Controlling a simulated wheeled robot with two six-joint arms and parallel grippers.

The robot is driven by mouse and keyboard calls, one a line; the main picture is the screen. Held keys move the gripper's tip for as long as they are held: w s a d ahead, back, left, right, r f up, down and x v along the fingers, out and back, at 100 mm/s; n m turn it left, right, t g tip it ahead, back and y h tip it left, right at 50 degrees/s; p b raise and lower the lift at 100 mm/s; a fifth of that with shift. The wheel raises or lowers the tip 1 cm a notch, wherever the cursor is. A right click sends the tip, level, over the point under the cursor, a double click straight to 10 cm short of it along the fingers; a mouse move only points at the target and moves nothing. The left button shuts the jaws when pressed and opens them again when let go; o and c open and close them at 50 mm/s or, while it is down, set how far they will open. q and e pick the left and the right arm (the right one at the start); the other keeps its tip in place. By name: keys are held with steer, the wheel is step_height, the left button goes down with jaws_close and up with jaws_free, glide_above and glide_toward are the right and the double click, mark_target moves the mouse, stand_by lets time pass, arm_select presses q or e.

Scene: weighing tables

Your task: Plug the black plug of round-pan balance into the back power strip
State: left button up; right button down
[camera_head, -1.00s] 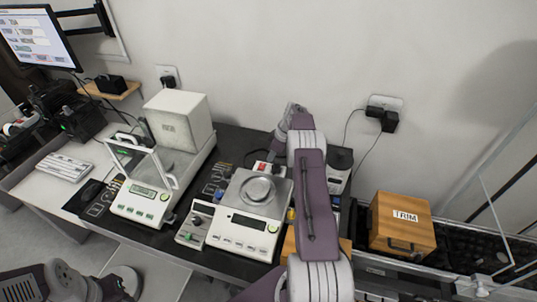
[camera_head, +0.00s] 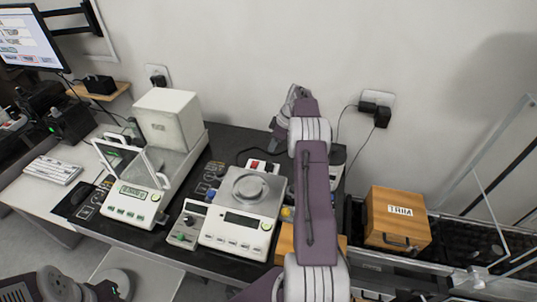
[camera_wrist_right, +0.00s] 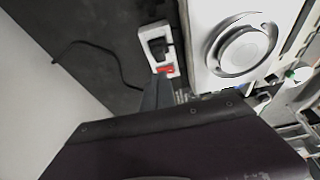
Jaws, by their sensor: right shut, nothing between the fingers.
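The round-pan balance (camera_head: 240,215) stands on the dark table, and its round pan (camera_wrist_right: 242,48) shows in the right wrist view. The white back power strip (camera_head: 257,166) with a red switch lies behind it; in the right wrist view the strip (camera_wrist_right: 173,54) holds a black plug (camera_wrist_right: 158,46) at one end. A black cable curves across the table near this plug. My right gripper (camera_wrist_right: 156,92) is shut and empty, beside the red-switch end of the strip in that view. In the head view its fingers are not clearly seen.
A draft-shield balance (camera_head: 132,201) and a white box (camera_head: 168,118) stand to the left. A small control box (camera_head: 187,225) adjoins the round-pan balance. A wooden box (camera_head: 397,217) is at the right. A wall outlet (camera_head: 378,99) holds black plugs.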

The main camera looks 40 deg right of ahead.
steer(key=a+v, duration=0.1)
steer(key=v, duration=0.2)
steer(key=m+b, duration=0.2)
glide_above(265, 167)
steer(key=w, duration=0.2)
steer(key=shift+h, duration=0.3)
steer(key=x, duration=0.8)
steer(key=shift+w+f, duration=0.1)
steer(key=shift+f, duration=0.3)
steer(key=shift+s+d+f+p, duration=0.15)
steer(key=shift+s+d+p, duration=0.2)
steer(key=shift+s, duration=0.3)
steer(key=shift+s+d+f+p, duration=0.25)
steer(key=shift+s+d, duration=0.1)
steer(key=shift+s, duration=0.35)
steer(key=shift+s+d, duration=0.1)
steer(key=shift+s, duration=0.25)
steer(key=shift+f, duration=0.1)
